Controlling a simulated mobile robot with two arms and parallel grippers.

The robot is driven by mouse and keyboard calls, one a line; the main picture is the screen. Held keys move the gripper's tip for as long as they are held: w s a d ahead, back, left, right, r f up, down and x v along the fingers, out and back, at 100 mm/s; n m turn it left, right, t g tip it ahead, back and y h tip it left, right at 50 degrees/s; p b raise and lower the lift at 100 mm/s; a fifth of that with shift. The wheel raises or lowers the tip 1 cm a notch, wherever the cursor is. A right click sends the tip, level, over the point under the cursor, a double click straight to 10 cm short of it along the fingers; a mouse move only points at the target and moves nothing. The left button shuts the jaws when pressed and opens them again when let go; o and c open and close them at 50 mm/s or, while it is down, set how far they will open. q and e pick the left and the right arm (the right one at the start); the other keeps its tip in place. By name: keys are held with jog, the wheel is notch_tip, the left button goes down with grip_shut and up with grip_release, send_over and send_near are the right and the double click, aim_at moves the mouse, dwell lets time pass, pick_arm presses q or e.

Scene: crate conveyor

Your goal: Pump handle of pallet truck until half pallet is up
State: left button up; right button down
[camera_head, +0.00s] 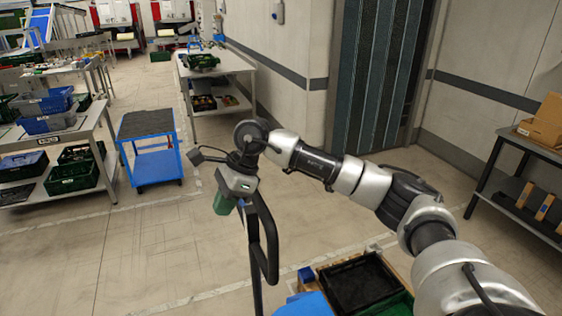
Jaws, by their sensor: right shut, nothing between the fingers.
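The pallet truck's black loop handle (271,255) stands upright at the lower middle. My right arm comes in from the right. Its gripper (232,194) is at the upper end of the handle, pointing down and shut with nothing held. The fingertips are hard to make out, and I cannot tell whether they touch the handle. A green part shows at the gripper's lower end. Blue parts (303,304) that may belong to the truck show at the bottom. The half pallet is mostly hidden under its load, so its height cannot be told. My left gripper is not in view.
A black crate (358,286) lies at the bottom, partly behind my right arm. A blue cart (152,164) and a shelf with crates (60,139) stand left. A table (219,66) stands behind, another (522,142) at right. Floor left of the handle is clear.

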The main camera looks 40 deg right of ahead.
jog(key=s+d+r+g+h, duration=0.1)
jog(key=d+r+h, duration=0.2)
jog(key=d, duration=0.4)
jog(key=s+d+r+h, duration=0.1)
jog(key=d+r+h, duration=0.2)
jog(key=d, duration=0.4)
notch_tip(320, 180, down, 13)
jog(key=b, duration=1)
jog(key=w+a+f+b, duration=0.1)
jog(key=w+a+f, duration=0.1)
jog(key=a, duration=1)
jog(key=w+a+f, duration=0.3)
jog(key=w+a, duration=0.2)
jog(key=a, duration=0.7)
jog(key=w+a+f+b, duration=0.1)
jog(key=w+a+f, duration=0.1)
jog(key=a, duration=1)
jog(key=shift+w+a+f+m+b, duration=0.25)
jog(key=shift+w+f+m+b, duration=0.15)
jog(key=shift+w, duration=0.5)
jog(key=shift+d+r, duration=0.1)
